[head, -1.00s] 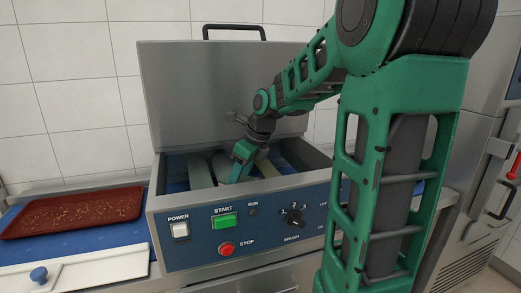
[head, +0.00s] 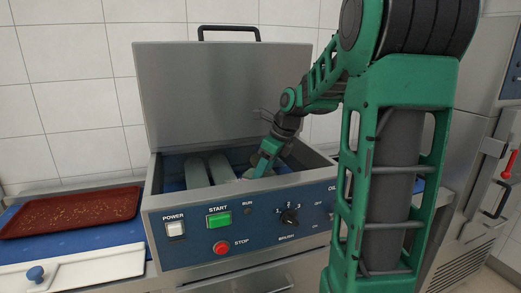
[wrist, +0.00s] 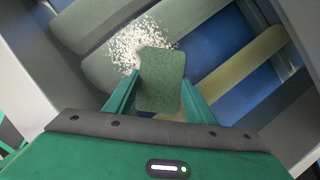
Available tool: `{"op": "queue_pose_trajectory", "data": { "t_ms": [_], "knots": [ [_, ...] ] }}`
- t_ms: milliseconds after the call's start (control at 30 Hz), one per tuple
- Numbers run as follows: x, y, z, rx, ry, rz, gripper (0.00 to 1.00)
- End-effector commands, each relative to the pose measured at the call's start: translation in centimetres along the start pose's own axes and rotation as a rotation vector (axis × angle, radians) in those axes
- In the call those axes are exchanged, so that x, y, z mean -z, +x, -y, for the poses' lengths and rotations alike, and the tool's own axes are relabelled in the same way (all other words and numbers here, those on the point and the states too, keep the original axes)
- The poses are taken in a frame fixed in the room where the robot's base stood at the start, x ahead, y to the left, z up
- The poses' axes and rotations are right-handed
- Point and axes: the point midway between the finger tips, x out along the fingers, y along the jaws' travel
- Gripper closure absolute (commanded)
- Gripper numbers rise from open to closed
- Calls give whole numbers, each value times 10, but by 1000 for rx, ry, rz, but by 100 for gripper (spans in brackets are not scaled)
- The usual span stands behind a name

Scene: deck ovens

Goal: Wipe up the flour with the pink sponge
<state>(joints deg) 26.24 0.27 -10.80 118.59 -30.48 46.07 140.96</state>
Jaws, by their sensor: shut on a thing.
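My gripper (head: 262,167) reaches down into the open machine in the head view. In the wrist view my gripper (wrist: 158,97) is shut on a green, rounded rectangular sponge (wrist: 162,75), held between its two fingers. The sponge looks green, and no pink sponge shows. Flour (wrist: 128,45) lies as a white speckled patch on a grey-green roller, just up and left of the sponge. The sponge overlaps the patch's right edge in the picture; whether it touches the flour I cannot tell. In the head view the flour is not visible.
The machine's steel front (head: 165,200) has buttons and a knob; its lid (head: 220,95) stands open behind. Inside are rollers (head: 196,172), a yellowish bar (wrist: 235,70) and a blue floor (wrist: 215,45). A red-brown crumb-covered tray (head: 70,212) lies at left. Machine walls surround my gripper.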

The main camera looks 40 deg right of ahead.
Motion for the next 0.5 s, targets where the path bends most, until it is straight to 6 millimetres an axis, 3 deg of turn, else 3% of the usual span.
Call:
{"op": "queue_pose_trajectory", "data": {
  "t_ms": [100, 500],
  "knots": [
    [-7, -17, 1, 5, -3, 2, 68],
    [-21, -48, -1, 1, -3, 0, 68]
  ]
}}
